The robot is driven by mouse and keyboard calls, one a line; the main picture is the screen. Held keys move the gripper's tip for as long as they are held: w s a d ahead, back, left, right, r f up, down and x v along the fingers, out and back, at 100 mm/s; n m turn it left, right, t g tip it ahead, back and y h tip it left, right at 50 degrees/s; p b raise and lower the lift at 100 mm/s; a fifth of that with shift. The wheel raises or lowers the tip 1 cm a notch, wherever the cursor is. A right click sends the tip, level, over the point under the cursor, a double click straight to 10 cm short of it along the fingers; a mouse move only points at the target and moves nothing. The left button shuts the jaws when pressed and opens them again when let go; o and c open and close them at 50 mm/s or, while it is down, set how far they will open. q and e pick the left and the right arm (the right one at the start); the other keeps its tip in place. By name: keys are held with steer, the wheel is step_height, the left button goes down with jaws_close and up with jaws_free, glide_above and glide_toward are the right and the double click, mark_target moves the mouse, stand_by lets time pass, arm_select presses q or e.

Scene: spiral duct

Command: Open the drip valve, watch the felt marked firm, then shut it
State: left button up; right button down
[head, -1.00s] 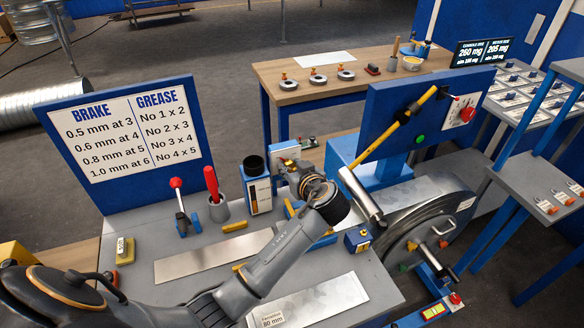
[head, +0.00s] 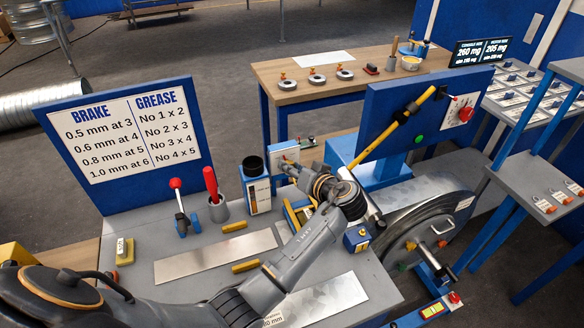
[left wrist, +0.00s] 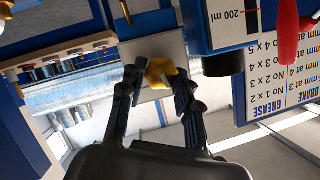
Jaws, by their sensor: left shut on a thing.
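My left gripper (head: 288,166) is at the front of a small blue-and-white box (head: 284,151) at the back of the bench. In the left wrist view the fingers (left wrist: 158,84) are closed on a yellow piece (left wrist: 160,72) in front of a pale plate (left wrist: 150,48); it looks like a valve handle. The fingers cover part of it, and I cannot tell how far it is turned. I cannot make out a felt marked firm. My right gripper is not in view.
A blue-and-white bottle-like unit (head: 257,187) with a black top stands just left of the gripper. A red-handled tool (head: 211,184) and a brake and grease board (head: 127,142) are further left. A large spiral wheel (head: 425,236) stands to the right.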

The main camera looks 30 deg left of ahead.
arm_select(q)
steer(key=m+y, duration=0.1)
steer(key=m, duration=0.1)
steer(key=m+g+y+b, duration=0.1)
steer(key=m, duration=0.1)
steer(key=shift+w+d+f+m, duration=0.1)
steer(key=shift+w+f+m, duration=0.1)
steer(key=shift+m, duration=0.1)
steer(key=shift+y, duration=0.3)
stand_by(0.3)
steer(key=o, duration=1.1)
steer(key=shift+o, duration=0.2)
steer(key=shift+r, duration=0.1)
steer(key=r, duration=0.5)
steer(key=shift+w, duration=0.35)
steer(key=r, duration=0.4)
steer(key=shift+s+r, duration=0.3)
steer(key=shift+r, duration=0.1)
